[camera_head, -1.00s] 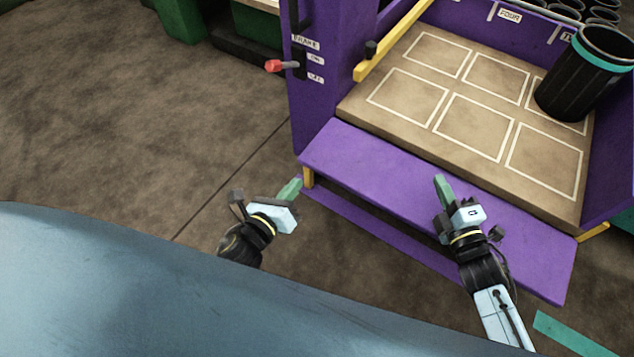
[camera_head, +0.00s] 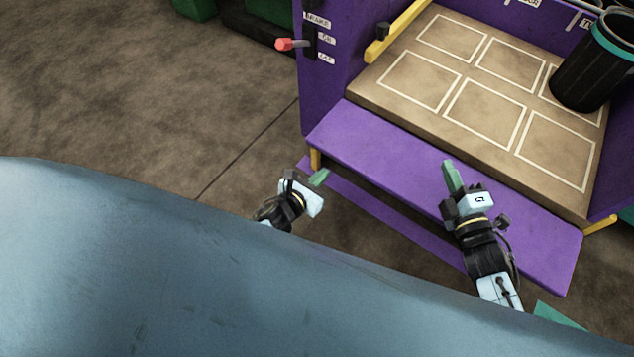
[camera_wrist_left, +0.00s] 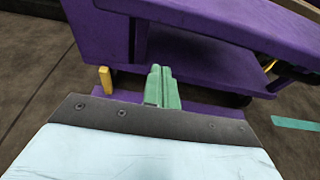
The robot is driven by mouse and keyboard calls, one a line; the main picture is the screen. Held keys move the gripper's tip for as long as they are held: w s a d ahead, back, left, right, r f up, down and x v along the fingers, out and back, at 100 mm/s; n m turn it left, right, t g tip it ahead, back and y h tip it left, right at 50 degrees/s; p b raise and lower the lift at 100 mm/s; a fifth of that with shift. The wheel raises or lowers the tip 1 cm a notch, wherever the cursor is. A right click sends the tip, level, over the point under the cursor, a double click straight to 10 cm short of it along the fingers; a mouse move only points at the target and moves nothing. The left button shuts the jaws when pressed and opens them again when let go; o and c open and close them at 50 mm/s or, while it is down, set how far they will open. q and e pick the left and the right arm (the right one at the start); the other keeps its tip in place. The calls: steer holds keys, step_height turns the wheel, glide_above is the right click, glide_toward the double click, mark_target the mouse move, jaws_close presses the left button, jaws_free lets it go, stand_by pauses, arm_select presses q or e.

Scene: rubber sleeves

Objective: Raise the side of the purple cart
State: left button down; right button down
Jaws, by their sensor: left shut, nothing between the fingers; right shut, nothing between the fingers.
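The purple cart (camera_head: 330,88) stands ahead with a beige deck marked with white rectangles. Its purple side panel (camera_head: 400,165) hangs folded outward along the front edge, sloping below the deck.
A black bin with a teal rim (camera_head: 594,65) stands at the deck's right. A red-tipped brake lever (camera_head: 287,44) is on the cart's left post. A yellow bar (camera_head: 402,30) runs along the deck's left side. Floor to the left is open.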

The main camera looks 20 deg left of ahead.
arm_select(q)
steer(key=shift+w+d+r, duration=0.1)
steer(key=shift+w+r, duration=0.15)
steer(key=shift+r, duration=0.35)
steer(key=shift+w+d+r, duration=0.1)
steer(key=shift+w+r, duration=0.1)
steer(key=shift+r, duration=0.35)
steer(key=shift+w+r, duration=0.25)
steer(key=shift+r, duration=0.35)
steer(key=shift+r, duration=0.1)
steer(key=shift+r, duration=0.95)
arm_select(e)
steer(key=c, duration=2.2)
jaws_free()
steer(key=c, duration=1.7)
jaws_free()
